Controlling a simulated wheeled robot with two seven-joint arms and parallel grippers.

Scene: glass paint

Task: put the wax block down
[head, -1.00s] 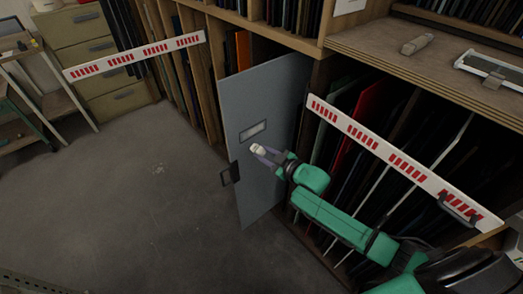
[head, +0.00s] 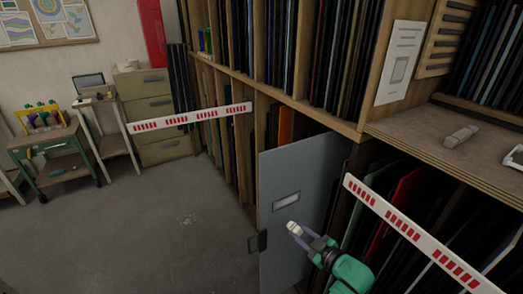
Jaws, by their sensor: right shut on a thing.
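My right gripper (head: 298,231) is shut on a small off-white block, the wax block (head: 292,225), which sticks out beyond the fingertips. The gripper is in front of a grey door panel (head: 305,178), just below its label plate. I cannot tell the gap between the block and the panel. My green right arm comes in from the bottom right. My left gripper is not in view.
A red-and-white barrier bar (head: 410,232) is right of my gripper, before racks of glass sheets. Another bar (head: 190,117) is farther left. The grey floor (head: 150,235) at left is clear.

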